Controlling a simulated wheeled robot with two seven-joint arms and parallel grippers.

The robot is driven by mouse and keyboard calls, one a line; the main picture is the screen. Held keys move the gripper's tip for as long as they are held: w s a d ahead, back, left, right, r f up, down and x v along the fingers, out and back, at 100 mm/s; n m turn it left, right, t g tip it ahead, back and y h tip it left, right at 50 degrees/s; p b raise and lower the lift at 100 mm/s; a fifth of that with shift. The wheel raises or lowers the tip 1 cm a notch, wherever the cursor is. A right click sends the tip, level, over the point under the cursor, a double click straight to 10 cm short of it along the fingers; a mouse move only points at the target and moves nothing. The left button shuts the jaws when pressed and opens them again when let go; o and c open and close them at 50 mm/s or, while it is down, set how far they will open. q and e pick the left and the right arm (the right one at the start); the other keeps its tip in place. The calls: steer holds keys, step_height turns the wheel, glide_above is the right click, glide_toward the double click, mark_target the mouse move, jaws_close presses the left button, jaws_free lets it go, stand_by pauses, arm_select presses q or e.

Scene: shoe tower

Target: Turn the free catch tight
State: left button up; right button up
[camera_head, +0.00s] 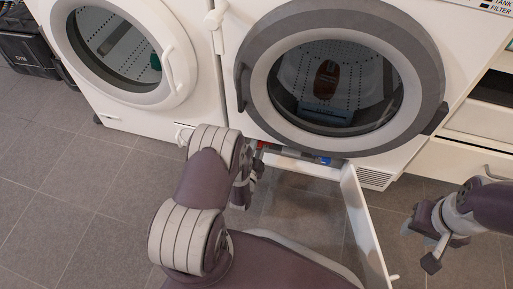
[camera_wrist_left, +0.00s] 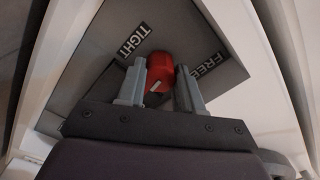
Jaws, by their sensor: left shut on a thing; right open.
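The red catch (camera_wrist_left: 160,68) is a small round knob on a dark panel in the left wrist view. A TIGHT label (camera_wrist_left: 133,41) lies to its upper left and a FREE label (camera_wrist_left: 210,63) to its right. My left gripper (camera_wrist_left: 160,92) is shut on the red catch, one grey finger on each side. In the head view my left gripper (camera_head: 245,185) is low by the right machine's base, mostly hidden by my arm. A bit of red (camera_head: 262,145) shows there. My right gripper (camera_head: 428,243) is open and empty above the floor at right.
An open white flap (camera_head: 362,225) stands out below the right machine (camera_head: 340,75), between my grippers. A second machine (camera_head: 125,50) stands at left. An open drawer (camera_head: 490,122) is at right. The tiled floor (camera_head: 70,190) at left is clear.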

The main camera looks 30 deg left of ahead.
arm_select(q)
steer(key=shift+m, duration=1)
steer(key=o, duration=1)
steer(key=shift+o, duration=0.2)
